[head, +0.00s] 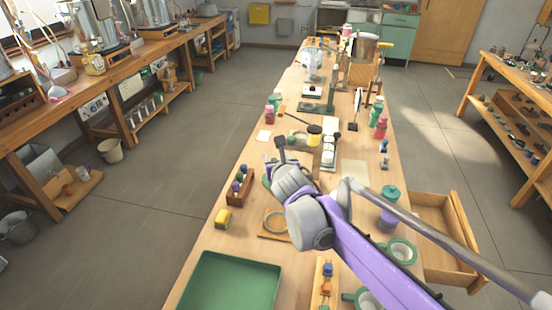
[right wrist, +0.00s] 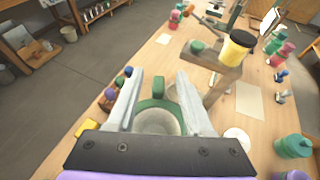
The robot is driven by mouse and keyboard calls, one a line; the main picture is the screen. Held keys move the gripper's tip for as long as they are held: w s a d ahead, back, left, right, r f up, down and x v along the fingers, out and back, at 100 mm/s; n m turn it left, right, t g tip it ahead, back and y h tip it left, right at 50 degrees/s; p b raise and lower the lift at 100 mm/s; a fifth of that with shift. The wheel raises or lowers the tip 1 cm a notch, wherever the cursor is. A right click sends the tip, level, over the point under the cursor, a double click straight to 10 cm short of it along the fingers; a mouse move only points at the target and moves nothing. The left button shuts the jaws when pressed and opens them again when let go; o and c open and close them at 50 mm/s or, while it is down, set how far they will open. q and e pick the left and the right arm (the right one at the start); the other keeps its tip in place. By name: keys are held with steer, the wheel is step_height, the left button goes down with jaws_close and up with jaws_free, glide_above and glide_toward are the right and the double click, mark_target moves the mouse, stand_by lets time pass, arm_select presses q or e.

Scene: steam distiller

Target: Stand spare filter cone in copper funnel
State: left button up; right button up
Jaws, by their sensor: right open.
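My right gripper (head: 277,158) is over the middle of the long table in the head view. In the right wrist view its two pale fingers (right wrist: 160,78) are spread apart. A white, hollow, green-rimmed piece with a green tab (right wrist: 158,88) shows between and below them. It looks like the filter cone, but I cannot be sure. I cannot tell whether the fingers touch it. In the head view my gripper mostly hides it. I cannot make out the copper funnel for certain. My left gripper is not in view.
A yellow jar with a black lid (right wrist: 237,45) stands close beyond the right finger. A small rack of knobs (head: 240,188) and a yellow block (head: 223,218) are to the left. A green tray (head: 232,282) is at the near end. A drawer (head: 440,235) stands open at right.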

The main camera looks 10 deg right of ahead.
steer(key=shift+r, duration=0.1)
steer(key=shift+r+p, duration=0.3)
steer(key=shift+r, duration=0.05)
steer(key=v, duration=1.2)
steer(key=shift+r+p, duration=0.25)
steer(key=shift+p, duration=0.05)
